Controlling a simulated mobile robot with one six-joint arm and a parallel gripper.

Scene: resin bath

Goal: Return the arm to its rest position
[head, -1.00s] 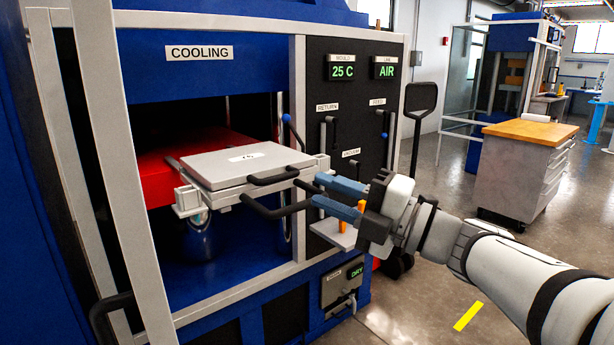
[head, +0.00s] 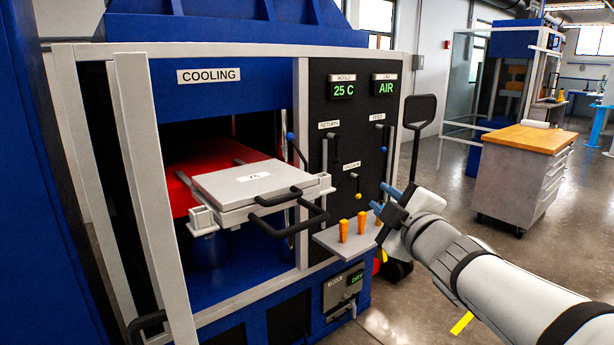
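My gripper (head: 382,199) is at the right of the cooling press, in front of the lower right of its black control panel (head: 350,130). Its blue fingers point left and up toward the panel. They look spread apart, with nothing visible between them. The arm reaches in from the lower right corner. The gripper is clear of the grey mould (head: 240,183), which rests on rails half out of the press. The mould's black handles (head: 300,212) are free of the fingers.
A small shelf with orange pegs (head: 343,231) juts out just left of and below my gripper. The press's open door (head: 140,150) stands at the left. A cabinet with a wooden top (head: 530,138) stands at the right back. Open floor lies between.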

